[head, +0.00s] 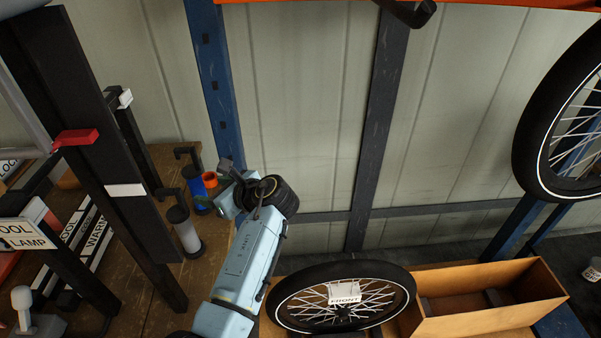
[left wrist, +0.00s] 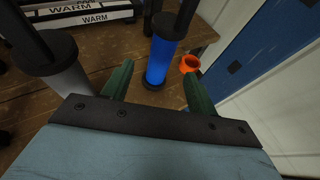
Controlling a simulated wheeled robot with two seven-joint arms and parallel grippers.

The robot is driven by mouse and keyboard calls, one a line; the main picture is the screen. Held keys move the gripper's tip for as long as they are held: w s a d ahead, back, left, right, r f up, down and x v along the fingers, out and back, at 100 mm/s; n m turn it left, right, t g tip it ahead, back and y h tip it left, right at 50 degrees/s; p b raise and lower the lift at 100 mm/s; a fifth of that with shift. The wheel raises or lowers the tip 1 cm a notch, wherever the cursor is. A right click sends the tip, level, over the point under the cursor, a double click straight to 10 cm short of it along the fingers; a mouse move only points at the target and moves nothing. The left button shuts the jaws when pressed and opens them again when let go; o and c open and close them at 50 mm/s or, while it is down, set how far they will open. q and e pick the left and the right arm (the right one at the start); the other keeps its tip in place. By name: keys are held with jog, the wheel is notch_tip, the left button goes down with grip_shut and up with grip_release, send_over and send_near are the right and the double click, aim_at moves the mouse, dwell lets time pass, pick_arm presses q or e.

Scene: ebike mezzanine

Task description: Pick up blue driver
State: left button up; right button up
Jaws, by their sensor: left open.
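The blue driver (head: 201,203) stands upright on the wooden bench, partly hidden by neighbouring parts in the head view. In the left wrist view, the blue driver (left wrist: 161,55) has a bright blue barrel with a black base and a black upper part. My left gripper (head: 220,190) is at its right in the head view. In the left wrist view my left gripper (left wrist: 157,72) is open, with its green fingers either side of the driver's line. The driver shows just beyond the fingers; I cannot tell whether they touch it. My right gripper is not in view.
A grey driver (head: 186,235) with a black head stands close by; an orange ring-like item (left wrist: 189,64) sits beside the blue driver. Black posts (head: 100,150) rise at left. A blue upright (head: 214,75) is behind. A wheel (head: 343,296) and wooden box (head: 490,318) are at right.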

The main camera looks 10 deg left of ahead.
aim_at(203, 187)
pick_arm(q)
jog(key=x, duration=0.4)
jog(key=shift+w+d+f+b+x, duration=0.15)
jog(key=shift+b+x, duration=0.2)
jog(key=shift+x, duration=1)
jog(key=shift+w+d+f+b+x, duration=0.15)
jog(key=shift+b+x, duration=0.2)
jog(key=shift+x, duration=0.95)
jog(key=shift+a+r, duration=0.1)
grip_shut()
jog(key=shift+r, duration=0.2)
